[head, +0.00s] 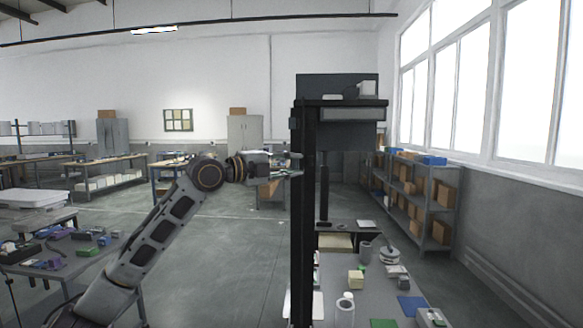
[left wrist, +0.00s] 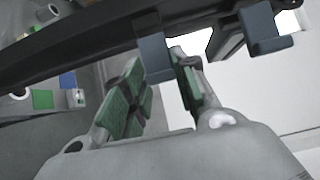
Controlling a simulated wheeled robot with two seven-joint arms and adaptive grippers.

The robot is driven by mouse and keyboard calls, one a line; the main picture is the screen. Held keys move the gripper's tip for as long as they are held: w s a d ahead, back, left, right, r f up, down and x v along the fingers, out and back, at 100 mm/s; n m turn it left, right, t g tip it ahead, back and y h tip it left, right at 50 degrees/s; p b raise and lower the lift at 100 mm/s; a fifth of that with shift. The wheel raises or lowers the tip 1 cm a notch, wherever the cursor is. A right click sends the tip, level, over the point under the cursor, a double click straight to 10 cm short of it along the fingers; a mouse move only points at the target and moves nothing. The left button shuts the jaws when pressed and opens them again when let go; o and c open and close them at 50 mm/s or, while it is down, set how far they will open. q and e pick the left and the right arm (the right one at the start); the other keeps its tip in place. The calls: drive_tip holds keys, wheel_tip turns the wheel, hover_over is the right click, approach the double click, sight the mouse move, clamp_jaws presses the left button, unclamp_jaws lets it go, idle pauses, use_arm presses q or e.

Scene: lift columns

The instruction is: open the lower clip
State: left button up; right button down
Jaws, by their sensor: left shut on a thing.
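A dark upright lift column (head: 303,230) stands right of centre in the head view. It crosses the top of the left wrist view as a dark bar (left wrist: 85,42). My left gripper (head: 296,164) reaches the column from the left. Its green-padded fingers (left wrist: 160,66) stand on either side of the lower clip, a small grey-blue block (left wrist: 154,56) on the bar, and are shut on it. In the head view this clip is too small and covered to make out. A second, similar clip (left wrist: 261,27) sits further along the bar. It shows above my gripper in the head view (head: 292,123).
A dark shelf (head: 345,103) juts right from the column top. Below, a grey bench (head: 345,275) holds a white mug (head: 345,306), boxes and coloured mats. A cluttered table (head: 75,255) stands at lower left. The floor between is clear.

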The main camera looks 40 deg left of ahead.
use_arm(q)
drive_tip(key=m+h, duration=0.1)
drive_tip(key=a+m+g+h, duration=0.1)
drive_tip(key=h, duration=0.1)
drive_tip(key=shift+s+g, duration=0.15)
drive_tip(key=shift+g, duration=0.15)
drive_tip(key=o, duration=1)
drive_tip(key=shift+s+a, duration=0.1)
drive_tip(key=shift+a, duration=0.05)
use_arm(e)
drive_tip(key=shift+s, duration=0.4)
use_arm(q)
drive_tip(key=shift+s, duration=0.1)
